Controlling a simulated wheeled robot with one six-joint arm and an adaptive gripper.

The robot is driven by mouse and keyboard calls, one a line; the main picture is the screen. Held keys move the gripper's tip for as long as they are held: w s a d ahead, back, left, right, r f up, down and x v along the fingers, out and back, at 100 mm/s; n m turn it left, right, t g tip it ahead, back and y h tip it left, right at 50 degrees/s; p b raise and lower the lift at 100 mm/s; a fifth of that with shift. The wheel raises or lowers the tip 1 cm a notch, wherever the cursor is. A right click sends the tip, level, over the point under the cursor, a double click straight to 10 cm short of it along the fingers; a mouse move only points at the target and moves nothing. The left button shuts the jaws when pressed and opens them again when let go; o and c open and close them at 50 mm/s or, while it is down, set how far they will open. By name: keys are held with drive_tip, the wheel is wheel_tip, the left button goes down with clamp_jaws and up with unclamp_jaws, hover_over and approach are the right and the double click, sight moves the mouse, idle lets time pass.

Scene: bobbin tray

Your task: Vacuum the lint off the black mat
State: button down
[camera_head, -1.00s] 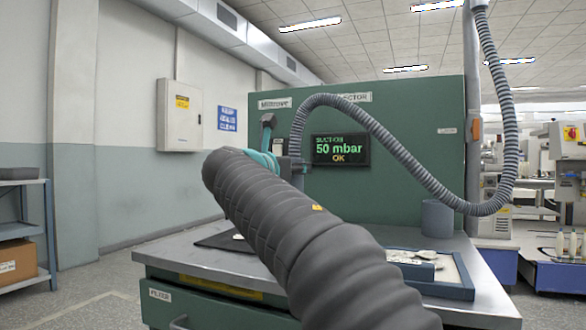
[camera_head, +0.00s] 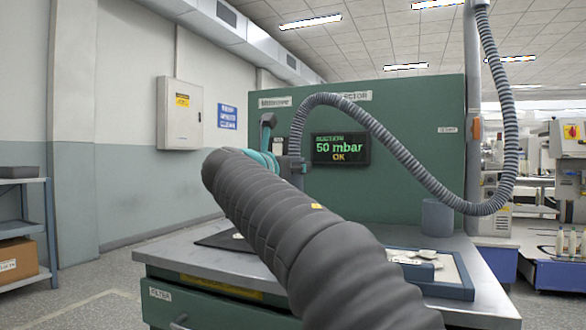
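The black mat (camera_head: 214,241) lies flat on the left part of the metal bench top, partly hidden behind my dark sleeved arm. A small pale bit of lint (camera_head: 238,236) shows on it beside the arm. A grey ribbed vacuum hose (camera_head: 345,101) arches from near my arm's end and loops up to a post at the right. A teal and dark piece (camera_head: 268,122) stands up just beyond the arm's end; I cannot tell if it is the nozzle. My gripper is mostly hidden behind my arm, above the back of the bench; its fingers and any grasp cannot be made out.
A blue-rimmed tray (camera_head: 450,291) with pale round pieces sits at the bench's right front. A grey cylindrical cup (camera_head: 437,217) stands behind it. The green panel (camera_head: 410,120) backs the bench, with a display (camera_head: 340,149) reading suction 50 mbar OK. A shelf (camera_head: 22,230) stands far left.

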drive_tip(key=w+a+p, duration=0.1)
drive_tip(key=a+p, duration=0.4)
drive_tip(key=a, duration=0.1)
drive_tip(key=shift+w+a, duration=0.25)
drive_tip(key=shift+w, duration=0.05)
idle(0.4)
drive_tip(key=shift+r+p, duration=0.1)
drive_tip(key=shift+p, duration=0.25)
idle(0.5)
drive_tip(key=w+a+p, duration=0.2)
drive_tip(key=a+p, duration=0.2)
drive_tip(key=a, duration=0.3)
drive_tip(key=shift+w+p, duration=0.3)
drive_tip(key=shift+w, duration=0.1)
idle(0.3)
idle(0.9)
